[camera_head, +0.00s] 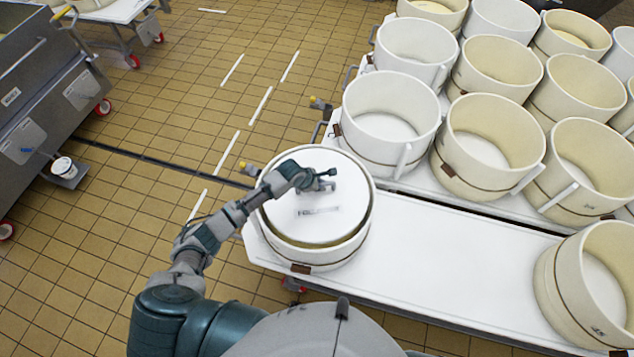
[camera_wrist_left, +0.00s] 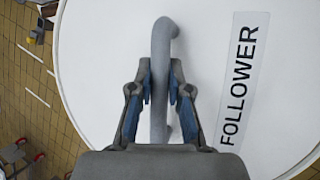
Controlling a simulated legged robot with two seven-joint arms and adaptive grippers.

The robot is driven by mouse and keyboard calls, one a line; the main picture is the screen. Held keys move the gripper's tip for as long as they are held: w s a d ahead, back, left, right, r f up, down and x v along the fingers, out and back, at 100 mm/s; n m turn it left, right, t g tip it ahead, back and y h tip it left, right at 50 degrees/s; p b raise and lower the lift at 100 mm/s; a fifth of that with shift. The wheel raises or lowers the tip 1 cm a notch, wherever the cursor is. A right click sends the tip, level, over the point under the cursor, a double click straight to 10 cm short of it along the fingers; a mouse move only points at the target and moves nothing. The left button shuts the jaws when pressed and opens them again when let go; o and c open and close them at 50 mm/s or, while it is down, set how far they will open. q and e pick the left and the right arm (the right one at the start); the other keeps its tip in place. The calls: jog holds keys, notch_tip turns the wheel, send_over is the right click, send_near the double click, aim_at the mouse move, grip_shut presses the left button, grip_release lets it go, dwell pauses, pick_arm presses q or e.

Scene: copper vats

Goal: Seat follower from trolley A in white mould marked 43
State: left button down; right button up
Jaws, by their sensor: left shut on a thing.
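The follower (camera_head: 305,216) is a round white disc with a label reading FOLLOWER. It lies within the rim of a cream mould (camera_head: 312,258) at the left end of the white table, and looks about level there; whether it is fully down I cannot tell. In the left wrist view the follower (camera_wrist_left: 205,70) fills most of the picture. My left gripper (camera_head: 325,180) is shut on the follower's grey bar handle (camera_wrist_left: 161,60), with a finger on each side of it. No number 43 is readable on the mould. My right gripper is not in view.
Several cream and white moulds (camera_head: 390,115) stand open on the table behind and to the right. A steel vat (camera_head: 45,95) stands at the left. Tiled floor (camera_head: 125,210) lies between.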

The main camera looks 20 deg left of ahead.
aim_at(317, 192)
pick_arm(q)
jog(key=shift+d+f, duration=0.15)
jog(key=shift+f, duration=0.2)
jog(key=f+b, duration=0.1)
jog(key=f, duration=0.1)
jog(key=a+f+b, duration=0.1)
jog(key=f, duration=0.2)
jog(key=shift+a+f, duration=0.2)
jog(key=shift+f, duration=0.1)
jog(key=shift+w+d+f+b, duration=0.1)
jog(key=shift+d+f+b, duration=0.15)
jog(key=shift+f, duration=0.3)
jog(key=shift+d+f+b, duration=0.2)
jog(key=shift+f+b, duration=0.05)
jog(key=shift+f, duration=0.3)
jog(key=shift+d+f+b, duration=0.15)
jog(key=shift+f+b, duration=0.2)
jog(key=shift+f, duration=0.4)
jog(key=shift+a+f, duration=0.2)
jog(key=shift+a, duration=0.25)
jog(key=shift+d, duration=0.3)
